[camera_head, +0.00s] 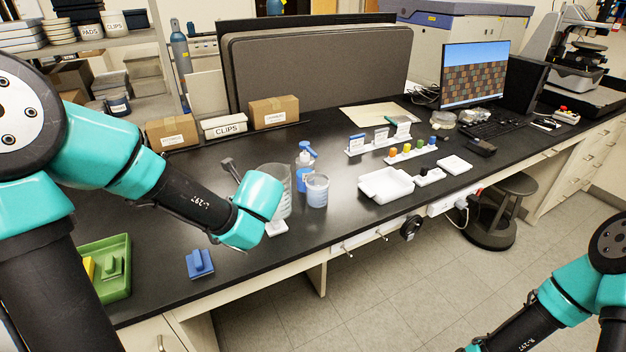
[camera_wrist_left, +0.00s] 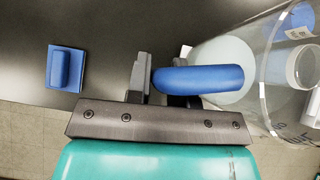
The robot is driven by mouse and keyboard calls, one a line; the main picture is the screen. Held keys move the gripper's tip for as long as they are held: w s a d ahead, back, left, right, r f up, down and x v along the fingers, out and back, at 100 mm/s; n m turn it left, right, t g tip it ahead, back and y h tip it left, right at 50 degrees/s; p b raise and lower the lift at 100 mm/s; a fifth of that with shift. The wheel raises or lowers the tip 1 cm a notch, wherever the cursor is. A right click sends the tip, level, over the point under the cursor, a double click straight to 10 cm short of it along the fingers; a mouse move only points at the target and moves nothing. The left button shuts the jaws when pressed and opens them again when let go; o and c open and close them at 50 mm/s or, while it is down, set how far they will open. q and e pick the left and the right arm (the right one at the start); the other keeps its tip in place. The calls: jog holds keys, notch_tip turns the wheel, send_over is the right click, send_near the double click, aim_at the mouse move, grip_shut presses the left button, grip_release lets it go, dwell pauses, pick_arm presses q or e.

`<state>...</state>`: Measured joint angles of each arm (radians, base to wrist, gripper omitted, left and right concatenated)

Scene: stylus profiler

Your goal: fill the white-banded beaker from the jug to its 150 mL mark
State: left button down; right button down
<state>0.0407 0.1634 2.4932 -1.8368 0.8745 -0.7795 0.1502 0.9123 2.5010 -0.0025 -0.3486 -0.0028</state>
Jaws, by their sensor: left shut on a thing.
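The clear jug (camera_head: 281,178) stands near the bench front in the head view, partly hidden behind my left wrist. In the left wrist view the jug (camera_wrist_left: 262,45) has a blue handle (camera_wrist_left: 205,79) and pale liquid inside. My left gripper (camera_wrist_left: 160,88) is shut on that handle; the head view hides its fingers. The white-banded beaker (camera_head: 317,190) is just right of the jug, upright, with bluish liquid in its lower part. I cannot read its level against the marks. It also shows at the wrist view's right edge (camera_wrist_left: 304,66). Only part of my right arm shows, lower right, its gripper out of frame.
A blue wash bottle (camera_head: 305,174) stands close behind the beaker. A white tray (camera_head: 385,186) lies to the right. A blue block (camera_head: 199,264) and a green tray (camera_head: 122,283) lie to the left. Bare bench lies between the beaker and the white tray.

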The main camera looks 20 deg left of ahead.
pick_arm(q)
jog(key=shift+r, duration=2.55)
